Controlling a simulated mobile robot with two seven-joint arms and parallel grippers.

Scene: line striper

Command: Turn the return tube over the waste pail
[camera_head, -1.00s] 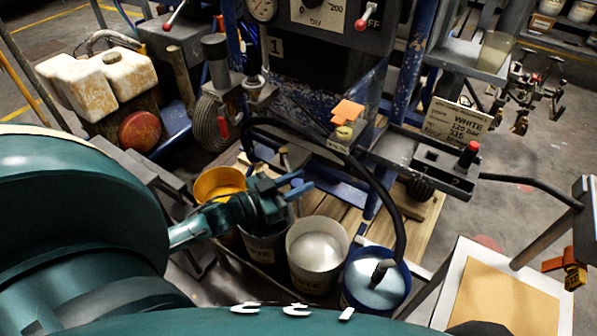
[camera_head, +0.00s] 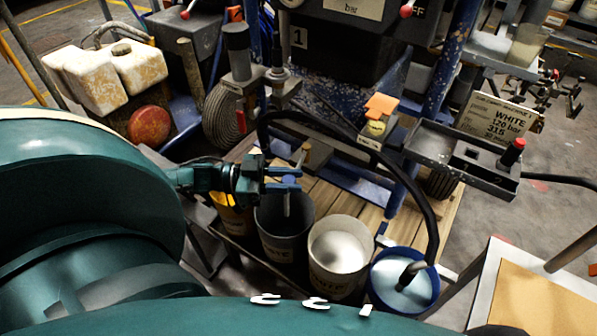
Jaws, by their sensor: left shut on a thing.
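My left gripper (camera_head: 283,180) reaches in from the left, with blue fingers above the dark grey pail (camera_head: 270,232). It is shut on a slim part that looks like the return tube (camera_head: 287,208), which hangs below the fingers over that pail's mouth. The fingers hide most of the tube's upper part. The dark grey pail appears to be the waste pail; its lettering is not readable. A black hose (camera_head: 428,215) arcs over and ends in the white liquid of the blue pail (camera_head: 433,290). My right gripper is not in view.
A yellow pail (camera_head: 232,220) is partly behind my left arm. A grey tray with a red knob (camera_head: 513,152) and a tan-topped table (camera_head: 530,300) are at the right.

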